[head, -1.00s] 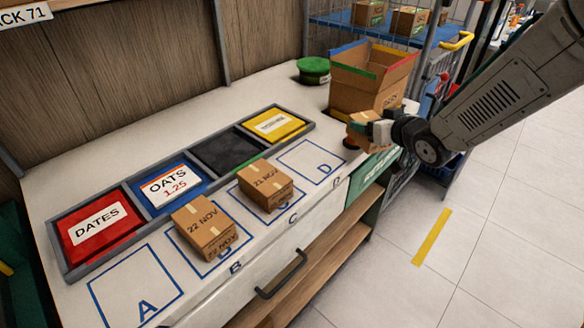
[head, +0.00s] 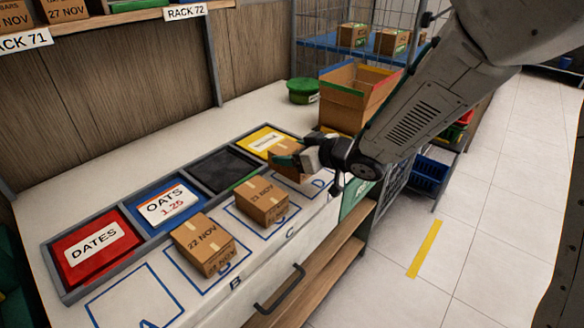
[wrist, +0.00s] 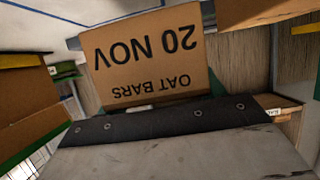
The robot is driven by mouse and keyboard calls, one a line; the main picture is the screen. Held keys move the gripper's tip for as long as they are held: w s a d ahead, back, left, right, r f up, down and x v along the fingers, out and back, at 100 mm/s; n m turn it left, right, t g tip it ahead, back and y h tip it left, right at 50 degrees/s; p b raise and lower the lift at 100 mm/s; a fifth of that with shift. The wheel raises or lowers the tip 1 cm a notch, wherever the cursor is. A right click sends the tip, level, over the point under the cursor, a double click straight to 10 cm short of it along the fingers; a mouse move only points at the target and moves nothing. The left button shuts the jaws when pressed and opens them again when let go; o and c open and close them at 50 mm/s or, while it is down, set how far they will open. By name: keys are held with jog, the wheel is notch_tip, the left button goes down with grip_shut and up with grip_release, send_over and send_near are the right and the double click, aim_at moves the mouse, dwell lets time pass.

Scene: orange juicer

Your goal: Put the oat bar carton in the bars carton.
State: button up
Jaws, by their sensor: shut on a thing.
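My gripper (head: 303,158) is shut on a small brown carton (head: 286,147), held above the right end of the counter near square D. In the wrist view the held carton (wrist: 150,60) reads "OAT BARS" and "20 NOV", upside down. A large open carton (head: 345,102) stands behind and to the right of my gripper, on the counter's far right end. Its flaps have blue, red, green and yellow edges. My arm hides part of its front, and its inside floor cannot be seen.
Two small cartons sit on squares B (head: 203,243) and C (head: 262,200). Behind them lie red (head: 75,270), blue (head: 145,190), black and yellow trays. A green round tub (head: 303,92) stands left of the open carton. Square A (head: 135,300) is empty.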

jog(key=shift+f, duration=2.05)
jog(key=shift+f, duration=0.1)
jog(key=o, duration=1.1)
jog(key=shift+d, duration=0.1)
jog(key=v, duration=1.2)
